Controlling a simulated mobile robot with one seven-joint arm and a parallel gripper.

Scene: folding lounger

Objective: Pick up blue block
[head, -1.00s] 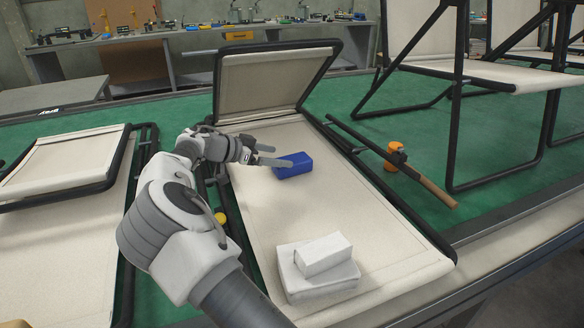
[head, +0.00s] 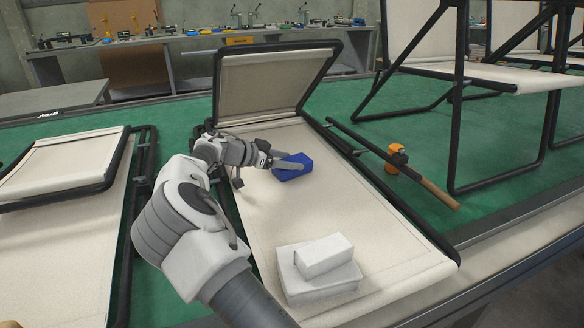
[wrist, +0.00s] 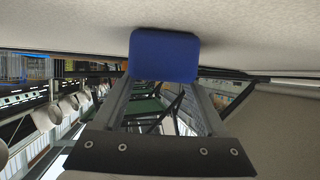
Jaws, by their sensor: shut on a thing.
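The blue block (head: 293,172) lies on the cream fabric of the open folding lounger (head: 335,200), below its raised back panel. My gripper (head: 285,163) reaches it from the left and is shut on it. In the wrist view the blue block (wrist: 163,54) sits between the tips of my gripper's two fingers (wrist: 160,85), close to the cream fabric (wrist: 250,40). Whether the block is clear of the fabric cannot be told.
Two white blocks, a small one (head: 323,255) on a larger one (head: 320,283), stand at the lounger's near end. Another folded lounger (head: 65,165) is at left.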

